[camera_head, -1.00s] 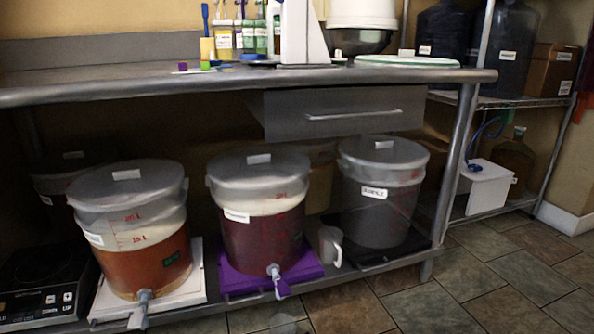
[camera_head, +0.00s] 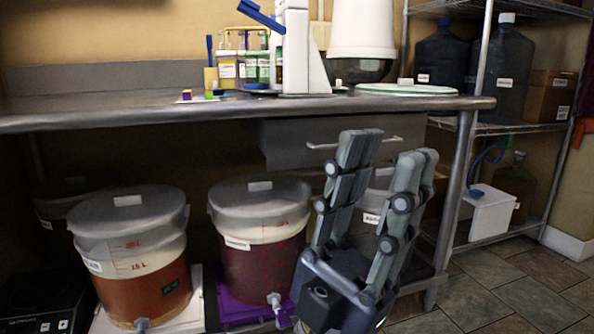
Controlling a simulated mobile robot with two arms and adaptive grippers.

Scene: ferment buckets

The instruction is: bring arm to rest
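My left gripper (camera_head: 388,148) stands in front of the bench at right of centre. Its two grey fingers point upward and are spread apart, with nothing between them. Its dark palm is low in the picture, right of the middle bucket (camera_head: 262,268). The gripper hides much of the right bucket (camera_head: 372,218) and part of the drawer. My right gripper is not in view.
The metal bench (camera_head: 120,113) carries jars (camera_head: 228,68) and a white stand. A drawer (camera_head: 290,140) hangs below it. The left bucket (camera_head: 140,280) stands on the lower shelf. A wire rack (camera_head: 520,128) is at right, beside clear floor.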

